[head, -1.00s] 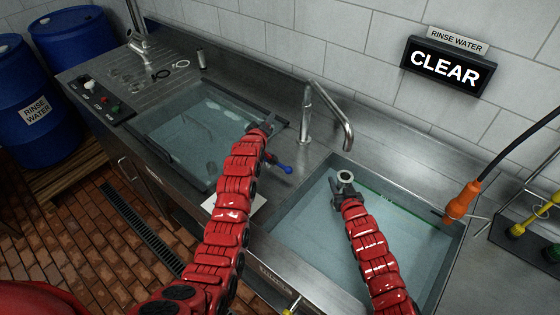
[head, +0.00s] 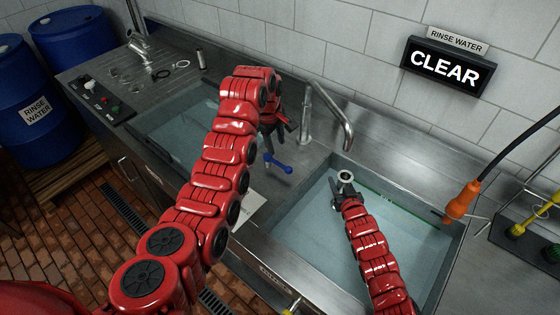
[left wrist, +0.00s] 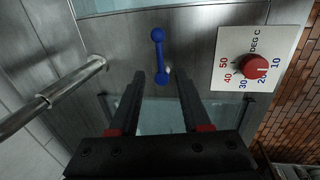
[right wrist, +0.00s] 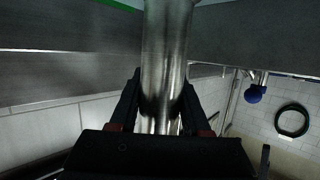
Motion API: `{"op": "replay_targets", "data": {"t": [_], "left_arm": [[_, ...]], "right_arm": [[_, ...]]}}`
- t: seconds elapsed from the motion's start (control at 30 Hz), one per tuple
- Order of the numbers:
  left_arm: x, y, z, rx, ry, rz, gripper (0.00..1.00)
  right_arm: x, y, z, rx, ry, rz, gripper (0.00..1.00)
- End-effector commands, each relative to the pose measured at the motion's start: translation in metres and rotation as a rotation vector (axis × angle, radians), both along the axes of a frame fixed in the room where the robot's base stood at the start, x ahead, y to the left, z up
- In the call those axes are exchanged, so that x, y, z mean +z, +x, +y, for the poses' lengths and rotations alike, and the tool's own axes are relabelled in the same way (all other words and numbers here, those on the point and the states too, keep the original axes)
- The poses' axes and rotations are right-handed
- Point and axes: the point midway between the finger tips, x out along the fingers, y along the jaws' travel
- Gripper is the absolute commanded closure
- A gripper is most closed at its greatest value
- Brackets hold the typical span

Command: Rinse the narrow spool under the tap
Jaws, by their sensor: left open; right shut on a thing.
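My right gripper (head: 344,190) is shut on the narrow spool (head: 346,177), a silvery metal tube with a ringed open end, over the right basin. The spool's shiny side fills the middle of the right wrist view (right wrist: 165,60). The tap (head: 333,112) has its spout end just above the spool in the head view; no water stream shows. My left gripper (head: 284,124) is open and empty above the blue lever (head: 278,164). In the left wrist view the blue lever (left wrist: 158,52) points between the fingertips, with one end near them; contact cannot be told.
A temperature dial (left wrist: 256,67) with a red knob sits beside the lever. The right basin (head: 310,225) and the left basin (head: 165,135) hold water. A lit sign (head: 446,67) reads CLEAR. An orange-handled hose (head: 462,201) hangs at right.

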Motion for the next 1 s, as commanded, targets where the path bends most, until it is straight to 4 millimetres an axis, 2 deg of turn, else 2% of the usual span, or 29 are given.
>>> {"op": "replay_targets", "data": {"t": [0.2,0.4,0.6,1.0], "left_arm": [[-0.049,0.006,-0.005,-0.002,0.002,0.006,0.53],[-0.077,0.012,-0.009,-0.004,0.002,0.002,0.53],[-0.092,0.015,-0.011,-0.005,0.003,0.001,0.53],[-0.100,0.016,-0.011,-0.002,0.000,-0.002,0.53]], "right_arm": [[0.001,0.000,0.000,0.000,0.000,-0.001,1.00],[0.001,0.000,0.000,0.000,0.000,-0.001,1.00],[0.001,0.000,0.000,0.000,0.000,-0.001,1.00],[0.001,0.000,0.000,0.000,0.000,-0.001,1.00]]}}
